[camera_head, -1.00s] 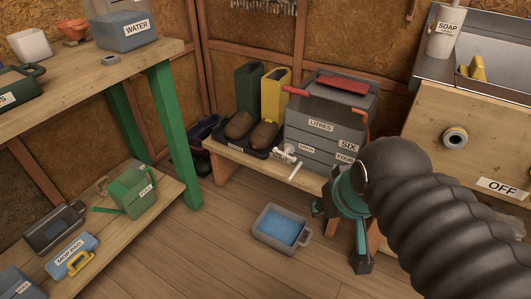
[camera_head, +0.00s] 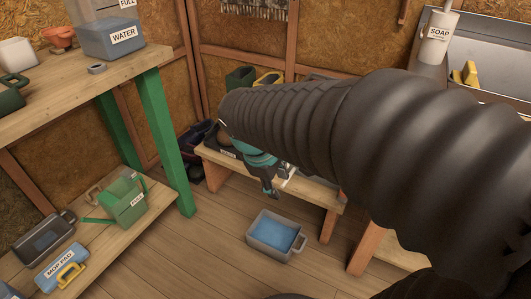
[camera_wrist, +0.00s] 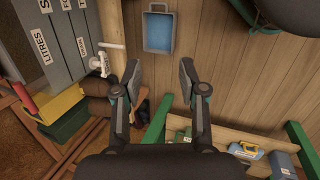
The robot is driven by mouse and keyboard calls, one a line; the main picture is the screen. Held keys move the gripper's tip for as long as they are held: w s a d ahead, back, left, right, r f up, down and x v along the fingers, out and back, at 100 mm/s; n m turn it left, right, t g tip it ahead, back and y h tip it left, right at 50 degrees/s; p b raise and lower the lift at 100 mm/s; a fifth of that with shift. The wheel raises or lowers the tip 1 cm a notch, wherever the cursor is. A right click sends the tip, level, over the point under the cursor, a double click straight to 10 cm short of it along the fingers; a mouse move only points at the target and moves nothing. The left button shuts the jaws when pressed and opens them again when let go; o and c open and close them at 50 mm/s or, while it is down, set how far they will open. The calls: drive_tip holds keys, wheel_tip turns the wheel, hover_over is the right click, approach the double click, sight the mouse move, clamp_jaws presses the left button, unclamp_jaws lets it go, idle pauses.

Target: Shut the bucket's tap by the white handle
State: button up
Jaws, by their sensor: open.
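The grey bucket (camera_wrist: 55,40), labelled LITRES, is at the upper left of the wrist view. Its white tap (camera_wrist: 98,63) sticks out from its side, with the white handle (camera_wrist: 112,46) as a short bar. In the head view my arm hides nearly all of the bucket, and the tap is hard to make out. My gripper (camera_wrist: 160,76) is open and empty. Its left finger is just right of the tap in the wrist view; I cannot tell whether they touch. In the head view my gripper (camera_head: 266,174) is in front of the bench.
The low bench (camera_head: 310,190) carries the bucket and boots. A grey tub with blue contents (camera_head: 272,238) stands on the floor below; it also shows in the wrist view (camera_wrist: 158,32). A green-legged table (camera_head: 165,140) and a low shelf with a watering can (camera_head: 125,203) are left.

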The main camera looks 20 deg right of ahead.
drive_tip(key=w+d+f+n+g+h, duration=0.1)
drive_tip(key=w+d+f+n+h, duration=0.1)
drive_tip(key=w+f+n+h, duration=0.4)
drive_tip(key=w+d+f+n+g+h, duration=0.1)
drive_tip(key=w+d+f+n+h, duration=0.15)
drive_tip(key=w+n, duration=0.6)
drive_tip(key=w+a+f+n+t+h+p, duration=0.1)
drive_tip(key=w+a+f+n+t+h, duration=0.15)
drive_tip(key=w+f+n, duration=0.45)
drive_tip(key=w+a+f+n+t+h+p, duration=0.1)
drive_tip(key=w+f+n+t+h, duration=0.15)
drive_tip(key=w+f+n, duration=0.45)
drive_tip(key=shift+n+t+y, duration=0.3)
drive_tip(key=shift+n+y, duration=0.05)
drive_tip(key=shift+n, duration=0.1)
drive_tip(key=f+x, duration=0.1)
drive_tip(key=x, duration=0.3)
drive_tip(key=s+x, duration=0.1)
drive_tip(key=x, duration=0.3)
drive_tip(key=f+x, duration=0.1)
drive_tip(key=x, duration=0.4)
drive_tip(key=shift+s+d+f, duration=0.2)
drive_tip(key=shift+s+f, duration=0.1)
drive_tip(key=shift+s, duration=0.1)
clamp_jaws()
